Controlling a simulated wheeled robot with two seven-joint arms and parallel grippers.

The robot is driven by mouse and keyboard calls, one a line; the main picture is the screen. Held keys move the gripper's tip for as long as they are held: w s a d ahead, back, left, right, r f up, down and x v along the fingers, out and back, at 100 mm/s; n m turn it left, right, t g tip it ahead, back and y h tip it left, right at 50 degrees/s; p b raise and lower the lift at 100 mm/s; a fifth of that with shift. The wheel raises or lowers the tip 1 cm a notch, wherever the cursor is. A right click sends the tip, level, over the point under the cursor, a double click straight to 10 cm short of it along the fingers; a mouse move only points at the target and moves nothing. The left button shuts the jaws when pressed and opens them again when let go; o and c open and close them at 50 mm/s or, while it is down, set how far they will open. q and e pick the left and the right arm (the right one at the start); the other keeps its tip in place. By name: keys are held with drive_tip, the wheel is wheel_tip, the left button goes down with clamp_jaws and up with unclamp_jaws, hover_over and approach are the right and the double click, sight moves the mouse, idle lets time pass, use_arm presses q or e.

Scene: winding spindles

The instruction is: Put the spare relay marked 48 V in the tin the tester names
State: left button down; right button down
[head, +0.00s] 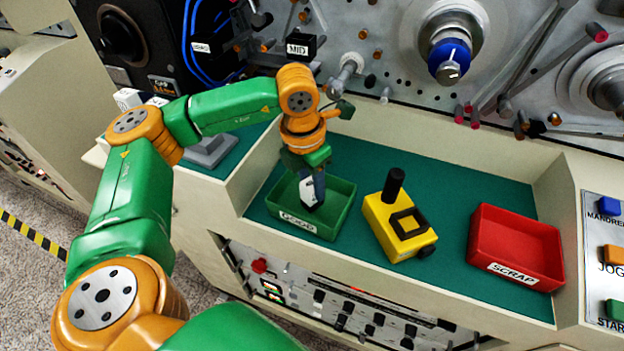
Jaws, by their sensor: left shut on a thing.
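My left gripper (311,174) points down over the green tin (343,212) labelled GOOD. It is shut on a small relay (308,190) with a white face and a dark end, held at or inside the tin. I cannot read the relay's marking, nor tell whether it touches the tin's floor. The yellow tester (385,222) with a black knob and a black-framed window stands right of the green tin. I cannot read its window. The red tin (515,241) labelled SCRAP stands further right and looks empty. My right gripper is not in view.
The tins and tester stand on a green mat (460,190) in a recessed shelf. Behind it rises a machine panel with spindles, rods and a blue knob (449,58). Buttons marked MANDREL, JOG and START (614,309) are at the right. A grey stand (210,150) sits at left.

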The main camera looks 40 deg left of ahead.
sight(306, 186)
use_arm(q)
drive_tip(key=shift+f, duration=0.25)
drive_tip(key=c, duration=0.5)
unclamp_jaws()
drive_tip(key=shift+r, duration=0.1)
drive_tip(key=shift+r, duration=0.4)
wheel_tip(306, 186, up, 12)
drive_tip(key=s, duration=0.1)
drive_tip(key=shift+s+a+f, duration=0.15)
drive_tip(key=shift+s+f, duration=0.1)
